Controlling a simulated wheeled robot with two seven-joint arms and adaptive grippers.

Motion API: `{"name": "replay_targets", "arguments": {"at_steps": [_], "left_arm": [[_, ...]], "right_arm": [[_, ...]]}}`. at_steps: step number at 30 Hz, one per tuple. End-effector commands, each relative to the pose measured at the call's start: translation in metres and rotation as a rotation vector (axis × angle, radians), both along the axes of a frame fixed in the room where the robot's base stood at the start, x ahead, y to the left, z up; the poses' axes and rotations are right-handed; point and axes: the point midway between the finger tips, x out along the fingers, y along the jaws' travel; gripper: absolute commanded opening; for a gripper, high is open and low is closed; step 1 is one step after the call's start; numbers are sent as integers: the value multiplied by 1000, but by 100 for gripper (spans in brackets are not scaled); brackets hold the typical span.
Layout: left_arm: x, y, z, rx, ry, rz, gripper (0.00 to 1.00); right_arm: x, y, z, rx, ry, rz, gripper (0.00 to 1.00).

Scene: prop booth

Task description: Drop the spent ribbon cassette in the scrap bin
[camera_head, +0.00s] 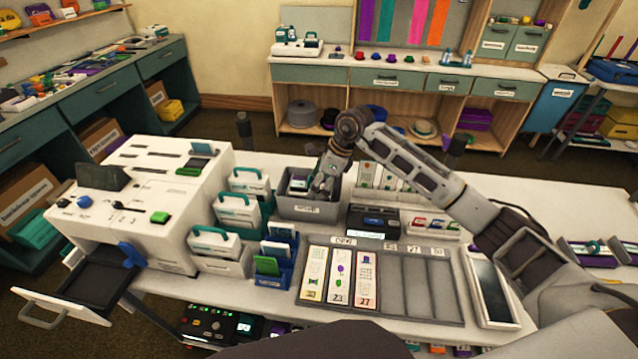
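The grey scrap bin (308,210), with a white label on its front, stands near the middle of the white table. My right arm reaches in from the right, and its gripper (321,188) points down at the bin's mouth, on the right side. A small white and teal piece (298,183) shows inside the bin, left of the gripper; it may be the ribbon cassette, but most of it is hidden. The fingertips are small and dark, so I cannot tell whether they hold anything. My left gripper is out of view.
A white printer (150,190) stands left with its dark drawer (95,280) pulled out. White cassettes with teal handles (238,212) stand between printer and bin. A dark device (374,221) and card tray (433,285) lie right and in front.

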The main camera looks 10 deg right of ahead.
Motion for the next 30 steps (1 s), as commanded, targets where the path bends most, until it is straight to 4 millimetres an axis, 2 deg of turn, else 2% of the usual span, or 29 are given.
{"name": "replay_targets", "arguments": {"at_steps": [5, 6, 10, 17, 23, 30], "left_arm": [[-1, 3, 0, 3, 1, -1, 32], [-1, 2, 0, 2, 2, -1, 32], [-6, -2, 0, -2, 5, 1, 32], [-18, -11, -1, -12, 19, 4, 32], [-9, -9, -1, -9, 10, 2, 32], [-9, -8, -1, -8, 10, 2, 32]], "right_arm": [[0, 0, 1, 1, -1, 0, 49], [0, 0, 1, 1, -1, 0, 82], [0, 0, 1, 0, 0, 0, 99], [0, 0, 1, 0, 0, 0, 100], [0, -1, 2, 0, 0, 0, 100], [-2, -7, 18, -1, -2, -1, 100]]}}
